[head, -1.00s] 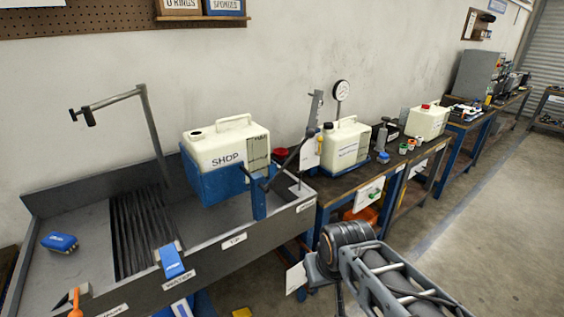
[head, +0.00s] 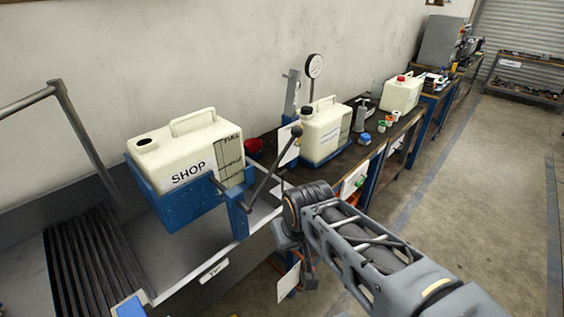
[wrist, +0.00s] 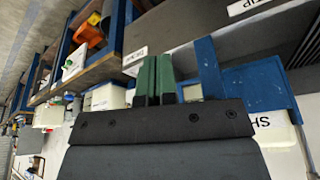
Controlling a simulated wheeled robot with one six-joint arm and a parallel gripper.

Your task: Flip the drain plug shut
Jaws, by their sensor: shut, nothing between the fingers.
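I cannot make out the drain plug for certain in either view. The cream jug marked SHOP (head: 190,150) sits tilted in a blue cradle (head: 180,205) over the grey sink (head: 195,255). A dark lever with a ball knob (head: 262,175) slants up at the cradle's right side. In the wrist view, my gripper (wrist: 155,62) has its green fingers together and empty.
A ribbed drainboard (head: 75,260) lies in the sink's left part, below a grey post (head: 88,140). A second cream jug (head: 325,130) and a gauge (head: 314,66) stand on the dark bench beyond. The concrete floor (head: 470,200) at right is open.

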